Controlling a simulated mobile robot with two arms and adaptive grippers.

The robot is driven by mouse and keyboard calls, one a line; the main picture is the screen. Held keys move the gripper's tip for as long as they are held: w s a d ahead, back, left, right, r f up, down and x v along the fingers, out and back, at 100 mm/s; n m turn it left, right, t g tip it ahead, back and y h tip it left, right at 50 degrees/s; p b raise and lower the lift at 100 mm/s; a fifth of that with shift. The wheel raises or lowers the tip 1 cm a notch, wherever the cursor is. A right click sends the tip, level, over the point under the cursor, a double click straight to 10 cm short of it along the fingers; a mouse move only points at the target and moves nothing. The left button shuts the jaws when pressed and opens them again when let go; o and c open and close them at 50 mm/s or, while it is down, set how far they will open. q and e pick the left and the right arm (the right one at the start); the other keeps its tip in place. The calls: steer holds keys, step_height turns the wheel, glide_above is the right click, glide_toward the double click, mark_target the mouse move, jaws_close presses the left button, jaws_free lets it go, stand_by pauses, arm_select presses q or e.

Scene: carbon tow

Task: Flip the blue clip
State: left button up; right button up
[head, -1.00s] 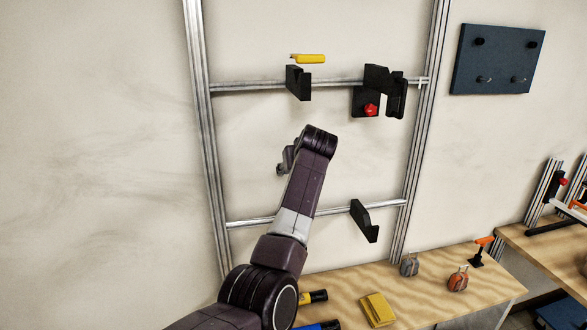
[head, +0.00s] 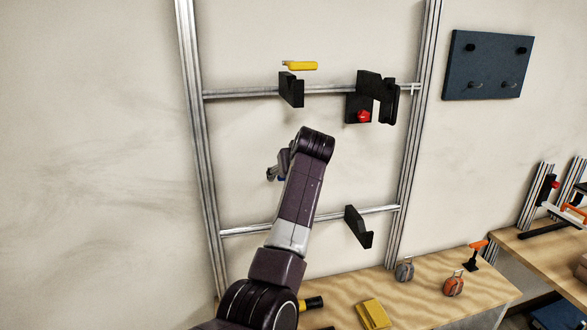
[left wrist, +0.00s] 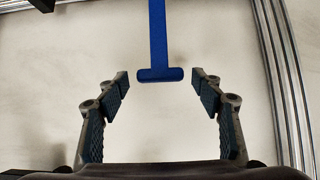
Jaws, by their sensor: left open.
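The blue clip (left wrist: 158,40) shows in the left wrist view as a straight blue bar hanging from the top edge, ending in a wider crosspiece. My left gripper (left wrist: 161,84) is open, with one finger on each side of the crosspiece and gaps on both sides. Nothing is between the fingertips except that end and bare wall behind. In the head view my left gripper (head: 270,174) is mostly hidden behind my arm, in front of the frame's middle opening. Only a small blue spot shows beside it there. My right gripper is not in view.
A metal frame (head: 203,160) with two crossbars stands against the wall. Black brackets (head: 291,90), a yellow handle (head: 302,66) and a red knob (head: 363,116) are on the upper bar; another bracket (head: 358,228) is on the lower. A wooden table (head: 430,287) holds several small objects.

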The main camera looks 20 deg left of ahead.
arm_select(q)
steer(key=v, duration=0.9)
steer(key=shift+s+r, duration=0.15)
steer(key=shift+r, duration=0.05)
